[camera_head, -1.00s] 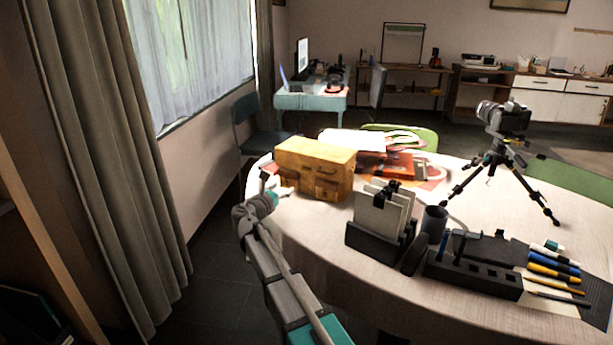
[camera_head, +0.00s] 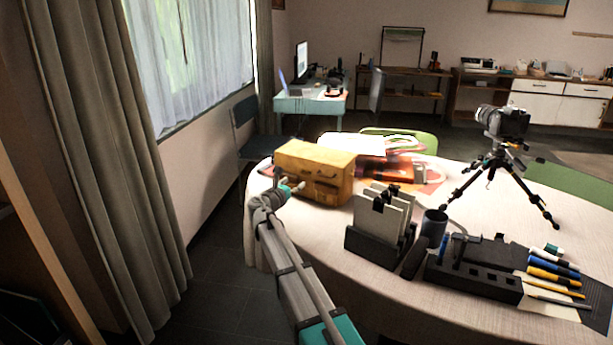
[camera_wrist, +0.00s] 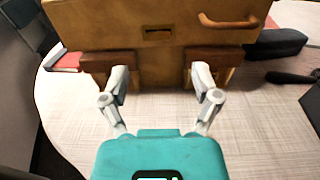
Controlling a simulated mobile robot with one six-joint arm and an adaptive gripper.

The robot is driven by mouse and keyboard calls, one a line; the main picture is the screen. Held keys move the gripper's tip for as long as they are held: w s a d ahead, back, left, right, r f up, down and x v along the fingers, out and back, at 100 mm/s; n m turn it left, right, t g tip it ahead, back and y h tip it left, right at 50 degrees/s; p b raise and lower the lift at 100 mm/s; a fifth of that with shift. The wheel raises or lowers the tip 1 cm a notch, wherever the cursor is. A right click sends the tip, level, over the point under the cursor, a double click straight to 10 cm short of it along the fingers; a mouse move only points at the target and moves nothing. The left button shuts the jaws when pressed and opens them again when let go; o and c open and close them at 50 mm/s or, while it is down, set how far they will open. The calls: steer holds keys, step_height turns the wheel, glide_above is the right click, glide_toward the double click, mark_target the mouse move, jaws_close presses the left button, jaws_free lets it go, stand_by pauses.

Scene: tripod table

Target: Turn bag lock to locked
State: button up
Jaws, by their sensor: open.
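The yellow-brown bag (camera_head: 322,168) stands upright on the round table's left side in the head view. In the wrist view the bag (camera_wrist: 160,75) fills the top, with two dark brown front pockets or straps and a curved handle (camera_wrist: 228,21). A small slotted plate (camera_wrist: 158,34), which looks like the lock, sits on the bag's front between the pockets. My gripper (camera_wrist: 162,80) is open and empty, its two fingers apart in front of the bag, below the lock plate. In the head view my gripper (camera_head: 293,188) is at the bag's front left; whether it touches the bag is unclear.
The pale table (camera_head: 325,240) has bare room in front of the bag. A card holder (camera_head: 378,245), a dark cup (camera_head: 434,225) and a black pen organiser (camera_head: 475,280) stand to the right. A camera on a tripod (camera_head: 500,150) stands farther right. Red items lie behind the bag.

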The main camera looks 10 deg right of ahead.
mark_target(305, 173)
steer(key=shift+x, duration=3.4)
